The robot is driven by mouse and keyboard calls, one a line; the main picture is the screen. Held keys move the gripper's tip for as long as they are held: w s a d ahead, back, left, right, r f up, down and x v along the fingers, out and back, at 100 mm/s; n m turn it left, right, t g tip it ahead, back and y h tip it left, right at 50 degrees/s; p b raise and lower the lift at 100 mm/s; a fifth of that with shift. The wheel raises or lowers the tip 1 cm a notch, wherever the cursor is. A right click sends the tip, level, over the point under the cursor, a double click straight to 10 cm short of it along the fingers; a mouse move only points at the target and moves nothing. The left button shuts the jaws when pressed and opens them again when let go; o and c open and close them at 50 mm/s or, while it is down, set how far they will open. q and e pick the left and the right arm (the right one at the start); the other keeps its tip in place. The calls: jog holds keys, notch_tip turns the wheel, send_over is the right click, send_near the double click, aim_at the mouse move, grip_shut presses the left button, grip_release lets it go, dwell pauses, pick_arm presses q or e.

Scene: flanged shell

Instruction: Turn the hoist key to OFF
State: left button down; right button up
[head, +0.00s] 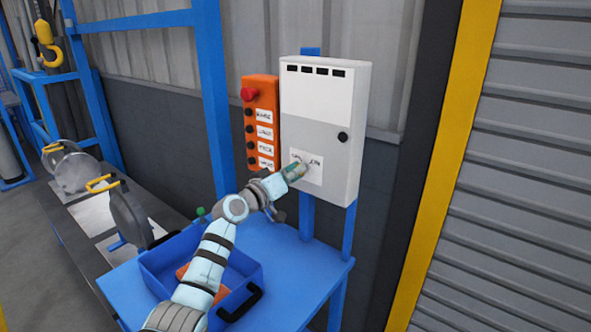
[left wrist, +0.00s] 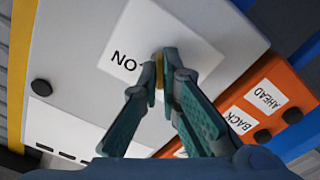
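The grey control box (head: 318,137) hangs at the back right, with a white label plate (head: 315,178) low on its door. My left gripper (head: 303,168) is at this plate and hides the key in the head view. In the left wrist view, the small brass key (left wrist: 160,70) stands out from the plate between the tips of my left gripper (left wrist: 164,72). The fingertips look closed on the key. The word ON reads upside down beside it; the rest of the label is hidden by the fingers. My right gripper is in neither view.
An orange button pendant (head: 262,95) with a red top button hangs left of the box. Below is a blue bench (head: 310,268) with a blue tray (head: 250,282). A black knob (head: 343,137) sits on the box door. A yellow post (head: 440,180) stands to the right.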

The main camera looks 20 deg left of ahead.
pick_arm(q)
jog(key=shift+f+n+p, duration=0.3)
jog(key=shift+f+n, duration=0.05)
jog(key=shift+n, duration=0.65)
jog(key=shift+d, duration=0.1)
jog(key=c, duration=1.8)
grip_release()
jog(key=shift+c, duration=0.2)
jog(key=shift+o, duration=0.2)
jog(key=shift+r, duration=0.15)
jog(key=v, duration=1.2)
